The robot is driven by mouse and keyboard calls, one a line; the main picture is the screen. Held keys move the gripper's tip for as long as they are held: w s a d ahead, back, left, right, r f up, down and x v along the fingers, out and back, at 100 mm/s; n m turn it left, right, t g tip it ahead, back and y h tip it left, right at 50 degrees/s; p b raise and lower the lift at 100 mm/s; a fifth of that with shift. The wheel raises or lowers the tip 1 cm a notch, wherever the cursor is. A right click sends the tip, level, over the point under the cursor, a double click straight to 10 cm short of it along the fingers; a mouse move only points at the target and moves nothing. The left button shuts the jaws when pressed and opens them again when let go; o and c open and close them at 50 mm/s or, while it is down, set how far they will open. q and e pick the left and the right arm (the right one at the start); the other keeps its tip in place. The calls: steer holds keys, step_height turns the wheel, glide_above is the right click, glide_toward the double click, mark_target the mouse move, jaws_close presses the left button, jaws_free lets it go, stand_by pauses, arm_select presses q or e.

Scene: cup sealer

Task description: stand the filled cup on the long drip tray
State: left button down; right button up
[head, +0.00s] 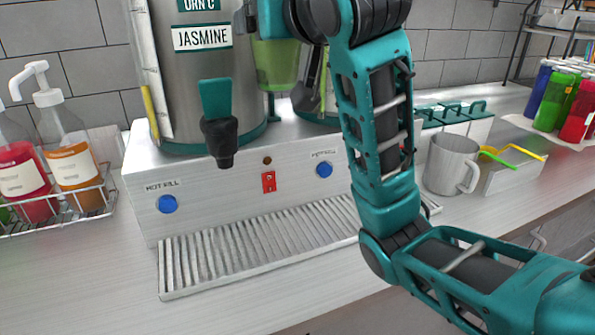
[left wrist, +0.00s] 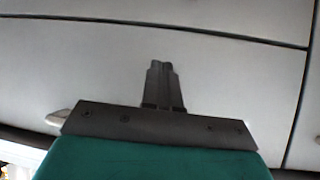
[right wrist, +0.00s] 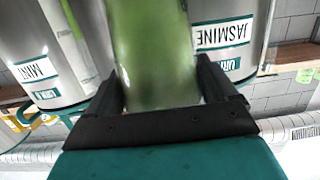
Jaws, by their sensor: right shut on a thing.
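The filled cup (head: 277,66) is translucent with green contents. It is held in the air in front of the urns, above the counter, its top cut off or hidden by my arm in the head view. My right gripper (right wrist: 160,76) is shut on the cup, one finger on each side, in the right wrist view. The long drip tray (head: 250,245) is a ribbed metal strip along the front of the dispenser base, and its visible part is bare. My right arm hides part of its right side. My left gripper (left wrist: 162,86) is shut and empty, in front of grey cabinet fronts.
The Jasmine urn (head: 200,75) has a black tap (head: 220,140) jutting over the tray's left part. A wire rack (head: 62,208) of syrup pump bottles stands left. The counter front is clear.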

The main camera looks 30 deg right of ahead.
steer(key=f+b, duration=0.3)
steer(key=f, duration=2.4)
steer(key=shift+s+f, duration=0.2)
arm_select(q)
steer(key=f, duration=0.3)
steer(key=shift+s+f, duration=0.1)
steer(key=shift+s, duration=0.2)
arm_select(e)
steer(key=shift+r, duration=0.1)
arm_select(q)
steer(key=shift+s, duration=0.1)
steer(key=shift+f, duration=0.1)
